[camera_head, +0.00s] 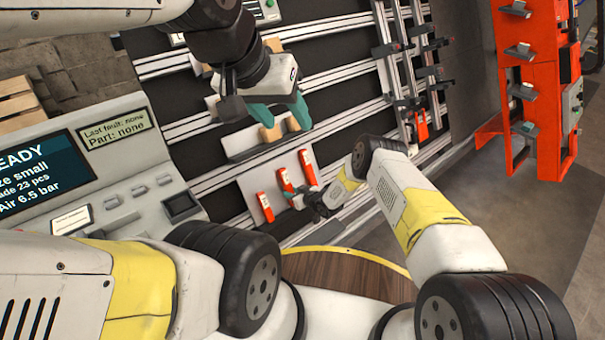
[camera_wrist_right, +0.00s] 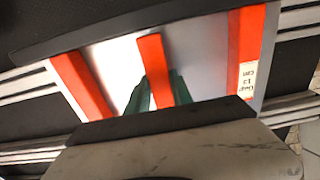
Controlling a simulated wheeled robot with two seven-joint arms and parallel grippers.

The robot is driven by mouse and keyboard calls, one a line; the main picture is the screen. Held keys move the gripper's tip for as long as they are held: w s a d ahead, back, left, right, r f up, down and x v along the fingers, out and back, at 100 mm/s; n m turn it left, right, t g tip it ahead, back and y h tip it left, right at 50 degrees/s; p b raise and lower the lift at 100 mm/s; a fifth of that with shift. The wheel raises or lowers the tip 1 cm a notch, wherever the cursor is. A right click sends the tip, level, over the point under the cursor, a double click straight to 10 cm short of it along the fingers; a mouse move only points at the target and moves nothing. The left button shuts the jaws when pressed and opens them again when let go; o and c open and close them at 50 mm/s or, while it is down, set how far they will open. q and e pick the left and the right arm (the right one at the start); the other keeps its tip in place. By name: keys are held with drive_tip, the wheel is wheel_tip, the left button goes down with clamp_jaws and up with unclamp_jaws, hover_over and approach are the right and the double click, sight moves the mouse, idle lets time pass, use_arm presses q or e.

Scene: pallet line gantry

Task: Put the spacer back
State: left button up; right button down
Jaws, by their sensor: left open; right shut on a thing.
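Three orange-red bars, which look like spacers, show against a light panel (camera_head: 249,186). They are the left bar (camera_head: 264,207), the middle bar (camera_head: 284,179) and the right bar (camera_head: 307,167). My right gripper (camera_head: 296,196) is shut on the middle bar. In the right wrist view its green fingers (camera_wrist_right: 153,98) lie on both sides of the middle bar (camera_wrist_right: 151,58); their tips are partly hidden. I cannot tell whether this bar touches the panel. The right bar (camera_wrist_right: 247,50) bears a white label there. My left gripper (camera_head: 279,116) is open, above the panel, near a light wooden piece (camera_head: 270,132).
A pale ledge (camera_head: 240,144) lies below my left gripper. A control console (camera_head: 110,170) stands at left. Metal rails (camera_head: 340,97) cross the dark wall, with clamps (camera_head: 410,100) to the right. An orange frame (camera_head: 545,80) stands far right. A round wooden top (camera_head: 345,272) is below.

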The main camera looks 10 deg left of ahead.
drive_tip(key=shift+s+d+f, duration=0.1)
drive_tip(key=shift+f, duration=0.15)
idle(0.7)
drive_tip(key=c, duration=1.1)
unclamp_jaws()
drive_tip(key=shift+o, duration=0.2)
drive_tip(key=v, duration=0.7)
drive_tip(key=shift+s+d+r, duration=0.2)
drive_tip(key=shift+d, duration=0.05)
